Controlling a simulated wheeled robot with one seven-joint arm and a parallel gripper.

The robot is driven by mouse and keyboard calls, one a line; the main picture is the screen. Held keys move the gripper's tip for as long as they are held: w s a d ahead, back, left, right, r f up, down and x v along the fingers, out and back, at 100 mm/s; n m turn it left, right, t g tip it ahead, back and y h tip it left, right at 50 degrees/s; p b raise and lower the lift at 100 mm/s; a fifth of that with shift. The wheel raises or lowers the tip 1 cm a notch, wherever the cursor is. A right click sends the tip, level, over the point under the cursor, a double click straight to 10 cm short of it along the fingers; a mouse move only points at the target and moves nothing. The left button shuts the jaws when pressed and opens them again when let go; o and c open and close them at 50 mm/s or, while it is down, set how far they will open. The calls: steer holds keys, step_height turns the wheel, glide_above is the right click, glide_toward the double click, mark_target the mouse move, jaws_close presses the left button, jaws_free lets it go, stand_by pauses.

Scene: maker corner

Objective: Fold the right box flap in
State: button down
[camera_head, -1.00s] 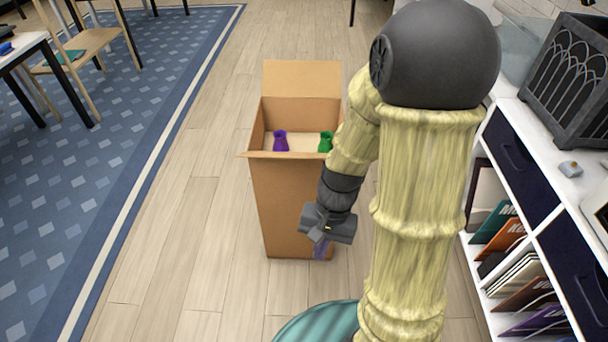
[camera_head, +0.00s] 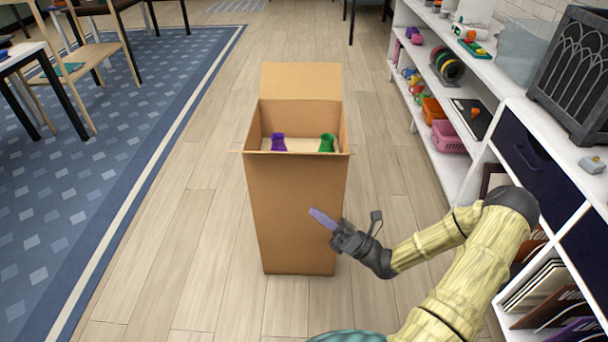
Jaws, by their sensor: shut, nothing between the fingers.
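A tall open cardboard box (camera_head: 296,215) stands on the floor in the middle of the head view. Its far flap (camera_head: 300,80) stands up at the back. The right flap is seen too nearly edge-on along the right rim to tell its angle. A purple vase-like object (camera_head: 278,142) and a green one (camera_head: 327,143) show inside the opening. My gripper (camera_head: 318,214) is shut and empty, its purple fingers pointing up and left. In the picture it overlaps the box's front face at right, below the rim; I cannot tell the gap.
A white shelf unit (camera_head: 437,120) with bins and folders runs along the right. A dark lattice case (camera_head: 575,75) stands on top of it. A blue rug (camera_head: 75,200), a chair (camera_head: 85,55) and a table are at left. The wooden floor around the box is clear.

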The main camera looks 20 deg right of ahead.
steer(key=d+m+t, duration=0.1)
steer(key=w+d+m+t+h, duration=0.1)
steer(key=d+m+t+h, duration=0.1)
steer(key=shift+w+d+f+m+t, duration=0.15)
steer(key=shift+f+m+t, duration=0.15)
steer(key=shift+t, duration=0.1)
steer(key=d+r+b+x, duration=0.1)
steer(key=d+b+x, duration=0.1)
steer(key=x, duration=1.1)
steer(key=shift+w+b, duration=0.25)
steer(key=shift+b, duration=0.2)
steer(key=shift+d+r+h+p, duration=0.1)
steer(key=shift+r+h+p, duration=0.25)
steer(key=shift+h+p, duration=0.1)
